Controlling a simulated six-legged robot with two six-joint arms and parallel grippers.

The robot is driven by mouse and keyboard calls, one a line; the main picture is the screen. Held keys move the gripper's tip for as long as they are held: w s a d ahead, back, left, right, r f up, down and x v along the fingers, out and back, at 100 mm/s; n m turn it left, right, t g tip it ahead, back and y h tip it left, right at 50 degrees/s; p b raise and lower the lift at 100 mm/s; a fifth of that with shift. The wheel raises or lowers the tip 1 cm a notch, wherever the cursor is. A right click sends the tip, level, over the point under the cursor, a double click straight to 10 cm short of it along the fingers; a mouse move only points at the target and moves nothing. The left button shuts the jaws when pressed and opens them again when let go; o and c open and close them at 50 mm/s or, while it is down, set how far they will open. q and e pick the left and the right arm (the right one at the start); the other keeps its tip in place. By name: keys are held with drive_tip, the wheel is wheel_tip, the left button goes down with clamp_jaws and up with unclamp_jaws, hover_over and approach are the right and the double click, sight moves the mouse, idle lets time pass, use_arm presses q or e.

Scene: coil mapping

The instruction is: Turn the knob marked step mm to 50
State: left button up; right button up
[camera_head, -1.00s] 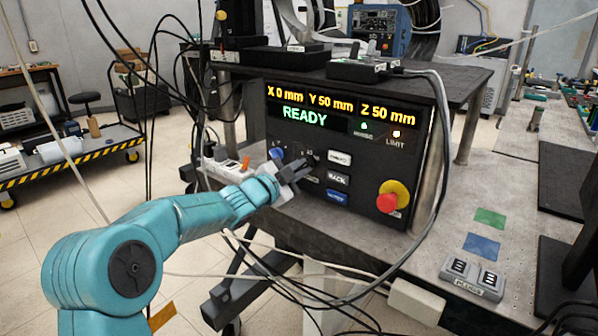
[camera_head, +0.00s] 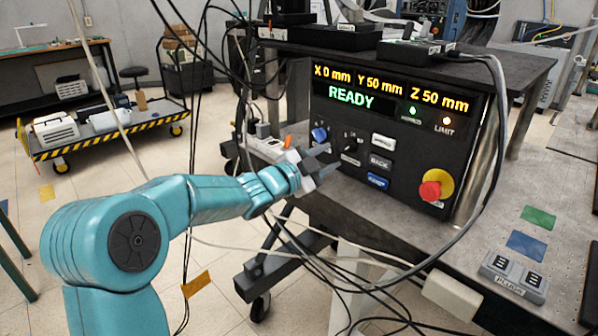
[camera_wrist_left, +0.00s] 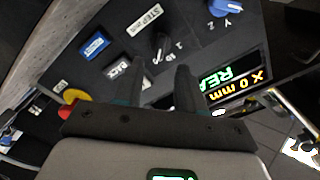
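The black step mm knob (camera_head: 350,146) is on the front of the dark control panel (camera_head: 405,200). In the left wrist view the knob (camera_wrist_left: 159,46) lies beyond my fingertips, by the "STEP MM" label (camera_wrist_left: 145,20); its pointer setting is too small to read. My left gripper (camera_head: 326,161) is in front of the panel, below and left of the knob. In the left wrist view its two fingers (camera_wrist_left: 160,74) are apart with nothing between them, and the knob appears clear of them. The display (camera_head: 390,92) reads X 0 mm, Y 50 mm, Z 50 mm, READY. My right gripper is not in view.
A blue knob (camera_head: 319,134) sits left of the step knob. White, grey and blue buttons (camera_head: 380,162) are to its right, then a red emergency stop (camera_head: 430,190). Cables hang in front of the panel and bench. A plug block (camera_head: 513,273) lies at lower right.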

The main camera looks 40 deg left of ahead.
use_arm(q)
drive_tip(key=s, duration=1)
drive_tip(key=shift+s+a, duration=0.25)
drive_tip(key=shift+a, duration=0.15)
drive_tip(key=w+d+f+n+g, duration=0.1)
drive_tip(key=d+f+n+g, duration=0.4)
drive_tip(key=f, duration=0.8)
drive_tip(key=w+d+f+n+g, duration=0.1)
drive_tip(key=w+d+f+n, duration=0.1)
drive_tip(key=d+f, duration=0.8)
drive_tip(key=s+d+f+n+g+h, duration=0.1)
drive_tip(key=s+d+f+n+g, duration=0.15)
drive_tip(key=s+d+f, duration=0.4)
drive_tip(key=s+d+f+n+g+h, duration=0.1)
drive_tip(key=s+f+g, duration=0.2)
drive_tip(key=f, duration=0.7)
drive_tip(key=s+d+f+n+g, duration=0.1)
drive_tip(key=s+d+f+g, duration=0.25)
drive_tip(key=s, duration=0.35)
drive_tip(key=s+d+f+n+g, duration=0.1)
drive_tip(key=s+d+f+g, duration=0.1)
drive_tip(key=s+d+f, duration=0.3)
drive_tip(key=d+p+v, duration=0.2)
drive_tip(key=p+v, duration=0.8)
drive_tip(key=d+r+p+v, duration=0.1)
drive_tip(key=d+p+v, duration=0.1)
drive_tip(key=p+v, duration=0.8)
drive_tip(key=shift+d+r+g+p, duration=0.3)
drive_tip(key=shift+r+p, duration=0.25)
drive_tip(key=shift+r, duration=0.1)
